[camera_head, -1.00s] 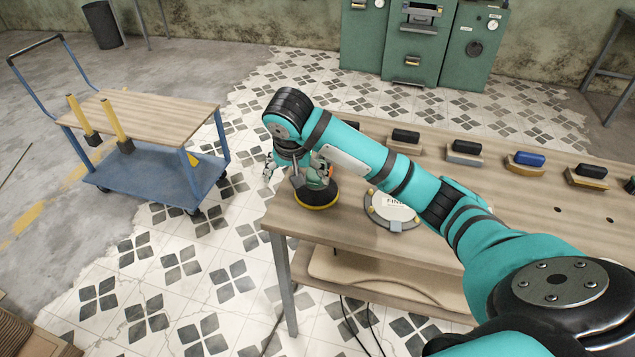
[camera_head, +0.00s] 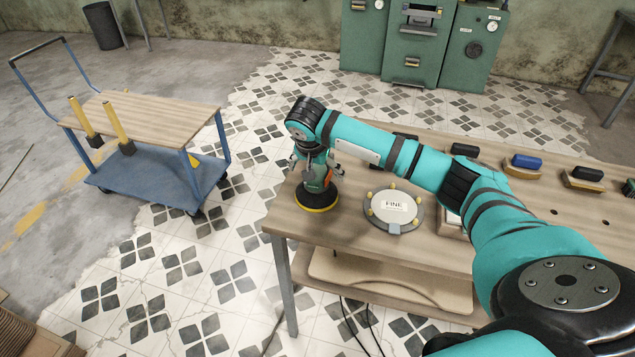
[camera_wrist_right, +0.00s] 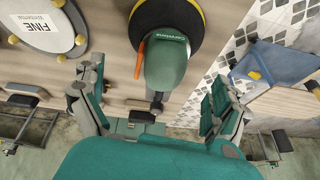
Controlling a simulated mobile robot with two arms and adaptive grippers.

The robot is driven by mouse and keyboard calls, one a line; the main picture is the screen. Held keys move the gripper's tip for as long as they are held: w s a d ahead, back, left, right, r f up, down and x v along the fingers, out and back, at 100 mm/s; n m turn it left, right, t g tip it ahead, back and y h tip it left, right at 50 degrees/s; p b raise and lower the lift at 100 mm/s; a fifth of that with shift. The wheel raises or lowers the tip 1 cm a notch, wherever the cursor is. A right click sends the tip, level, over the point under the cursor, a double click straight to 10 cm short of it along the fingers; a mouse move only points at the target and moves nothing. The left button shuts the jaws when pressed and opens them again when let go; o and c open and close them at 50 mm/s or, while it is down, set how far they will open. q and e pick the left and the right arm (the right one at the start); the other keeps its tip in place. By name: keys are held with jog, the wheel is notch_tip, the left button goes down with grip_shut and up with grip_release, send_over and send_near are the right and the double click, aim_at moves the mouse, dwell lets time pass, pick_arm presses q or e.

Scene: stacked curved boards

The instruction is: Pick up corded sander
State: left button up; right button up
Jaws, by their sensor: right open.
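The corded sander (camera_head: 318,192) stands upright on the left end of the wooden table, a green and black body on a round pad with a yellow rim. In the right wrist view the sander (camera_wrist_right: 167,55) lies ahead, between the fingers in line but apart from them. My right gripper (camera_head: 318,165) is over the sander from behind, with a finger on either side of it. In the wrist view the right gripper (camera_wrist_right: 155,105) is open and empty. The sander's top is partly hidden by my arm in the head view. My left gripper is not in view.
A round disc marked FINE (camera_head: 392,225) lies on the table (camera_head: 350,225) right of the sander. Several sanding blocks (camera_head: 522,162) line the far side. A curved board (camera_head: 390,285) lies on the shelf below. A blue cart (camera_head: 150,180) stands to the left.

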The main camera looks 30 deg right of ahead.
jog(key=shift+p+x, duration=0.7)
jog(key=shift+x, duration=2)
jog(key=shift+w+d+r, duration=0.1)
jog(key=shift+r, duration=0.05)
jog(key=c, duration=1)
